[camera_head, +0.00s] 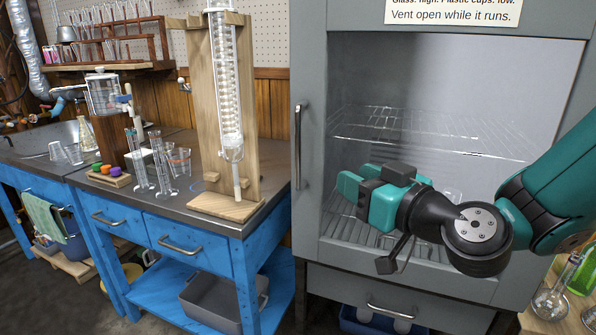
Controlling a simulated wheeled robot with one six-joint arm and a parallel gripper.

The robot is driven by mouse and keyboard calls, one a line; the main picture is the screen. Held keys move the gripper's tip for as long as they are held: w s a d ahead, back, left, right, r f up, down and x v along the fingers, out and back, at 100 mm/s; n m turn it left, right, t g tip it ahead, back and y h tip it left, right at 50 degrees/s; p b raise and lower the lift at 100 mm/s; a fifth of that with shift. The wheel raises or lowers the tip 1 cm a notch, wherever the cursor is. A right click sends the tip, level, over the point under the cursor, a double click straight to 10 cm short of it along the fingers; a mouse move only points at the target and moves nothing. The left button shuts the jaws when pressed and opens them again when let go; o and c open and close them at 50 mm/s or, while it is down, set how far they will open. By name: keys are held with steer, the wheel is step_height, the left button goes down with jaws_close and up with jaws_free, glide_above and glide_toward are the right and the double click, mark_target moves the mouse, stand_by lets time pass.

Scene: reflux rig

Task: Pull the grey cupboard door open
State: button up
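The grey cupboard door (308,200) is on the right, with a large glass pane showing wire racks inside. It looks closed, its frame flush with the cupboard front. Its upright metal handle (298,146) is on the door's left edge. My gripper (347,187) is in front of the lower pane, to the right of and a little lower than the handle, apart from it. Its teal and black end points left. The fingertips are seen from an angle that hides any gap between them. No held object shows. My arm covers the lower right of the door.
A blue workbench (195,248) stands left of the cupboard, bearing a wooden stand with a glass column (228,90), measuring cylinders (140,160) and beakers. A drawer handle (390,311) is below the door. Glass flasks (552,300) stand at the lower right.

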mark_target(300, 150)
steer(key=p+x, duration=1.1)
steer(key=x, duration=0.5)
steer(key=shift+w+r, duration=0.15)
steer(key=shift+w+a+p, duration=0.3)
steer(key=shift+w, duration=0.15)
jaws_close()
